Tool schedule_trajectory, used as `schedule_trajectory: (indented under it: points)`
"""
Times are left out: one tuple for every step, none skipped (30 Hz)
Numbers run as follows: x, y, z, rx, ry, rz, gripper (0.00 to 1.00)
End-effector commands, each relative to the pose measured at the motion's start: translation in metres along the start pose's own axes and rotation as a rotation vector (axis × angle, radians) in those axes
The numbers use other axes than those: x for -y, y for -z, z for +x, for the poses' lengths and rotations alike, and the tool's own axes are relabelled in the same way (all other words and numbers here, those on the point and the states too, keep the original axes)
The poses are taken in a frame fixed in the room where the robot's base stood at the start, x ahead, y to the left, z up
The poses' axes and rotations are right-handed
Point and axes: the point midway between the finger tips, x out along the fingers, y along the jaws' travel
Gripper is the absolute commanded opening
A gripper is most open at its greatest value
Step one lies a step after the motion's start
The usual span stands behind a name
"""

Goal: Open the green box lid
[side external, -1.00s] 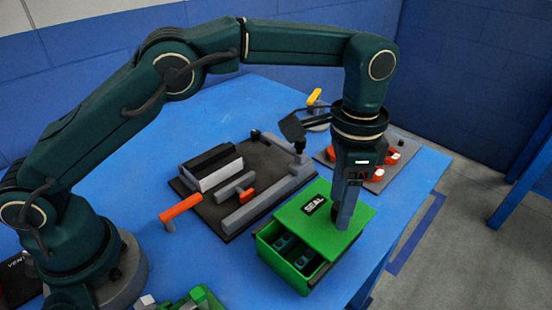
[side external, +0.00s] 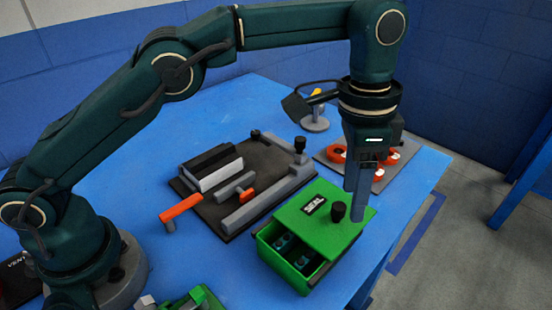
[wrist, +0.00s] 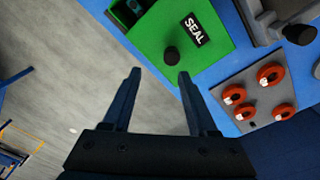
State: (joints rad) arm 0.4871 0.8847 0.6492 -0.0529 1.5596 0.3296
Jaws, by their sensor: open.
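The green box (side external: 277,262) stands near the table's front edge. Its green lid (side external: 322,232) covers part of the top and leaves a strip of compartments with small dark parts uncovered on the near left side. The lid bears a "SEAL" label (side external: 314,205) and a black knob (side external: 338,211). My gripper (side external: 354,204) is open and empty, pointing down just right of and behind the knob in the side view. In the wrist view the knob (wrist: 171,56) is just beyond the open fingertips (wrist: 160,73), not between them.
A dark fixture plate (side external: 262,158) with grey bars and an orange-handled tool (side external: 181,208) lies left of the box. A grey plate with red-orange rings (side external: 337,154) is behind my gripper. The table edge is close to the box's right.

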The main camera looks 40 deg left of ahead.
Motion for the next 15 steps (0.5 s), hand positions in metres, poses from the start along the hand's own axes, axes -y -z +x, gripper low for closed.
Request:
schedule_trajectory:
  points:
    - [-0.011,0.006,0.001,-0.035,-0.026,0.019,0.59]
    - [-0.018,0.011,0.001,-0.065,-0.043,0.03,0.59]
    - [-0.028,0.018,0.002,-0.107,-0.068,0.042,0.59]
    - [-0.036,0.023,0.002,-0.14,-0.088,0.047,0.59]
    - [-0.044,0.028,0.002,-0.175,-0.107,0.052,0.59]
    - [-0.054,0.034,0.001,-0.221,-0.131,0.052,0.59]
    - [-0.06,0.038,0.001,-0.256,-0.147,0.049,0.59]
    - [-0.067,0.043,0.0,-0.29,-0.161,0.044,0.59]
    - [-0.075,0.047,-0.001,-0.332,-0.179,0.031,0.59]
    - [-0.08,0.05,-0.002,-0.365,-0.188,0.02,0.59]
    - [-0.084,0.052,-0.003,-0.395,-0.196,0.006,0.59]
    - [-0.088,0.055,-0.003,-0.435,-0.202,-0.016,0.59]
    - [-0.09,0.057,-0.004,-0.463,-0.204,-0.034,0.59]
    - [-0.092,0.057,-0.004,-0.491,-0.204,-0.056,0.59]
    - [-0.093,0.058,-0.005,-0.525,-0.199,-0.085,0.59]
